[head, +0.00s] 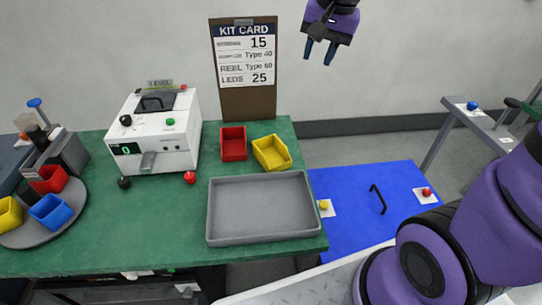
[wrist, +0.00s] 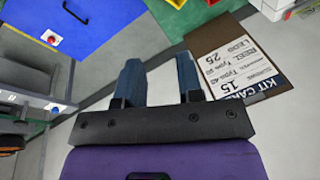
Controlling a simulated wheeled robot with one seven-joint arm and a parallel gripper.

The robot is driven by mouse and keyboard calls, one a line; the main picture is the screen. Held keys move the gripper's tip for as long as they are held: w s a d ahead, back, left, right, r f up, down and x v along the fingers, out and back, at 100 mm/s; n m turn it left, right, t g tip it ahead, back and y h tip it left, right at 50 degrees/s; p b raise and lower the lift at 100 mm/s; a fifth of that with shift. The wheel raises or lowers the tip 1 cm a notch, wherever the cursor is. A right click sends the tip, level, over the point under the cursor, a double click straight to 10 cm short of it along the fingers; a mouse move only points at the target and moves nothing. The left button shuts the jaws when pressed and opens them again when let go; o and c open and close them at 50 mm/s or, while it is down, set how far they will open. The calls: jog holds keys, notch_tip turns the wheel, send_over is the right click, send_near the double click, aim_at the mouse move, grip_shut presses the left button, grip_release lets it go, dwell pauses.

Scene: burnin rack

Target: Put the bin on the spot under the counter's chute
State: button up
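The white counter (head: 160,138) stands on the green table, its display reading 0. Its grey chute (head: 148,162) sticks out at the front; no bin stands under it, and I cannot make out a marked spot there. A red bin (head: 233,144) and a yellow bin (head: 272,153), tilted in the picture, are right of the counter. Both look empty. More small bins, red (head: 49,180), blue (head: 50,212) and yellow (head: 9,214), sit on a round grey tray at the left. My gripper (head: 320,52) is open and empty, high up right of the kit card; its fingers show apart in the wrist view (wrist: 160,88).
A grey tray (head: 263,238) lies empty on the green table (head: 130,235) in front of the bins. The kit card (head: 246,70) stands behind them. A blue panel (head: 355,190) with a black handle is right of the table. A grey frame (head: 470,118) stands farther right.

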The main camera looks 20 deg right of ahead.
jog(key=w+a+f+m+g, duration=0.2)
jog(key=w+f+m, duration=0.3)
jog(key=w+f, duration=0.75)
jog(key=m+g+y, duration=0.1)
jog(key=m+y, duration=0.1)
jog(key=m, duration=0.2)
send_near(262, 150)
jog(key=shift+m, duration=0.3)
jog(key=shift+a+x, duration=0.15)
jog(key=shift+x, duration=1.65)
jog(key=shift+a+x, duration=0.15)
jog(key=shift+x, duration=1.7)
jog(key=shift+w+r, duration=0.1)
grip_shut()
